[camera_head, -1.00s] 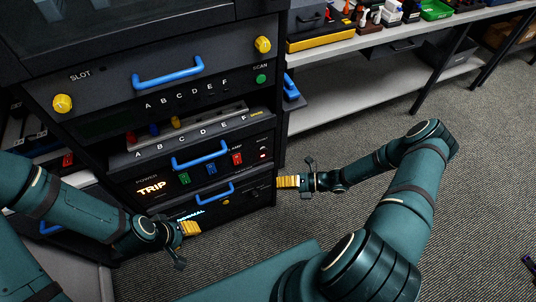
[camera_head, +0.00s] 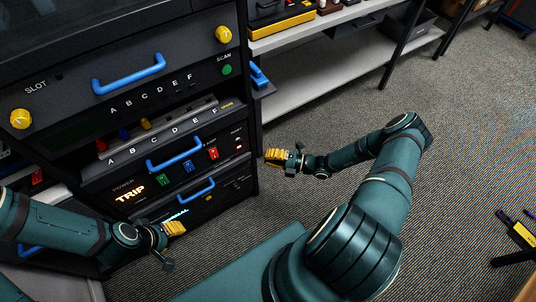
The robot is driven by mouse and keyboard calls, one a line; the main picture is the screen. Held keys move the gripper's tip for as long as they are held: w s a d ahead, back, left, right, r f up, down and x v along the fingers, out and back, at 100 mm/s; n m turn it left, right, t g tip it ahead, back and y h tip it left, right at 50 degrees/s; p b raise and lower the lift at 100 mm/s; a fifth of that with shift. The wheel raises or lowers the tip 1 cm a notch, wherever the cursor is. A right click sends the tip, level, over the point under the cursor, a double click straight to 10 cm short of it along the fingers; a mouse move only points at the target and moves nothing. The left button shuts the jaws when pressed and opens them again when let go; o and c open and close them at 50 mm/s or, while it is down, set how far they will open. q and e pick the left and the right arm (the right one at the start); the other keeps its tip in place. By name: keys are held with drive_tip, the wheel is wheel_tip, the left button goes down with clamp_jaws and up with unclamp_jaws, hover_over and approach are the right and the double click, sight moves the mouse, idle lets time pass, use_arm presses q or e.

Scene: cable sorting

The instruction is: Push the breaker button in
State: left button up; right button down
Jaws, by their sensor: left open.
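The power panel (camera_head: 226,153) in the dark rack shows a lit orange "TRIP" display (camera_head: 130,192). It has green, blue and red switches (camera_head: 213,153) and a small red light at its right end. I cannot tell which part is the breaker button. Below it is a drawer front with a blue handle (camera_head: 196,190), a small yellow knob and a partly hidden blue lit label. My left gripper (camera_head: 176,228) is open and empty, in front of the rack's lower part. My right gripper (camera_head: 274,156) has yellow fingers and is just right of the rack, apart from it; its opening is unclear.
Higher rack units have blue handles (camera_head: 129,74) and yellow knobs (camera_head: 20,119). A grey shelf bench (camera_head: 330,71) stands at the right of the rack. The carpet (camera_head: 460,150) is mostly free. A dark and yellow object (camera_head: 521,233) lies at the far right.

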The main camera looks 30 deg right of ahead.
sight(240, 142)
use_arm(q)
drive_tip(key=shift+w+f+b, duration=0.15)
drive_tip(key=shift+f+b, duration=0.6)
drive_tip(key=shift+f, duration=0.05)
use_arm(e)
drive_tip(key=w+a, duration=0.5)
drive_tip(key=w, duration=0.4)
